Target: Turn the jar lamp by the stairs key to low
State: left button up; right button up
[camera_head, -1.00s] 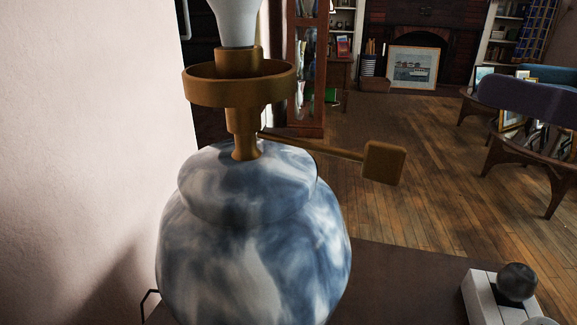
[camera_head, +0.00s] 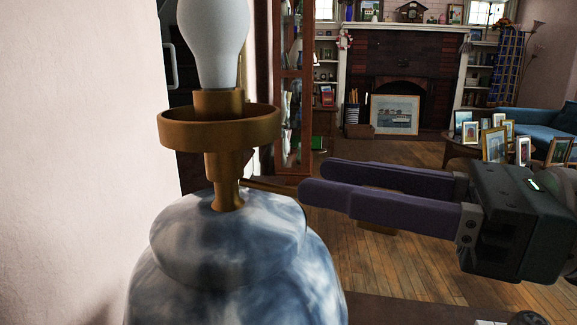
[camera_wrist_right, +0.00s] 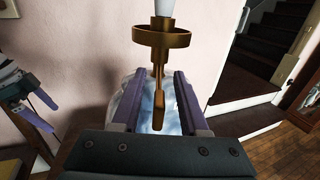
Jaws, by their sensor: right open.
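The jar lamp has a blue-and-white marbled body (camera_head: 235,245), a brass collar and a white bulb (camera_head: 212,45). Its brass key stem (camera_head: 268,186) runs right from the neck. My right gripper (camera_head: 314,178) reaches in from the right with its fingers apart, hiding most of the key; a bit of the key's paddle (camera_head: 377,229) shows below them. In the right wrist view, the key paddle (camera_wrist_right: 157,104) stands between the two open fingers, with gaps seen on both sides. My left gripper (camera_wrist_right: 46,115) shows at the left of that view, fingers apart and empty.
A pale wall (camera_head: 75,150) stands close on the left of the lamp. Stairs (camera_wrist_right: 255,70) rise behind it in the right wrist view. A brick fireplace (camera_head: 400,60) and a table with picture frames (camera_head: 495,145) are far off across open wooden floor.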

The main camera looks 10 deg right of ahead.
jog(key=shift+w+a, duration=0.25)
jog(key=shift+a, duration=0.05)
grip_shut()
dwell(0.6)
